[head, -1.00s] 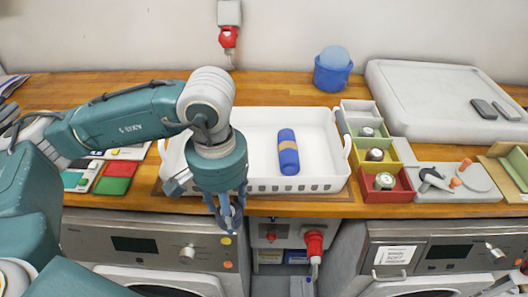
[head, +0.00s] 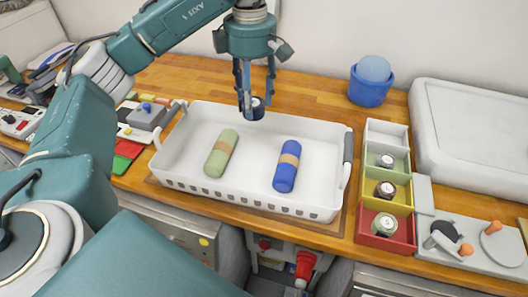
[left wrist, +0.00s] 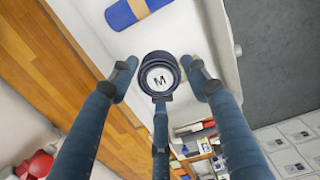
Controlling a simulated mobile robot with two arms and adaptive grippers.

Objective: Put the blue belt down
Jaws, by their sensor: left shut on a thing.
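The blue belt (head: 257,108) is a small dark navy roll. In the left wrist view the belt (left wrist: 159,75) shows a white round face marked M. My left gripper (head: 256,98) is shut on it, with its fingers pointing down around the roll. In the head view it appears at the far rim of the white tray (head: 316,212); whether it is clear of the tray's floor I cannot tell. The left gripper (left wrist: 163,82) also shows in the wrist view with its fingers around the belt. My right gripper is not in view.
A green roll (head: 221,153) and a blue roll (head: 287,166) lie apart in the tray. Right of it stand white, green (head: 388,158), yellow (head: 388,192) and red (head: 388,233) bins; the coloured ones hold small rolls. A blue bucket (head: 371,85) stands behind.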

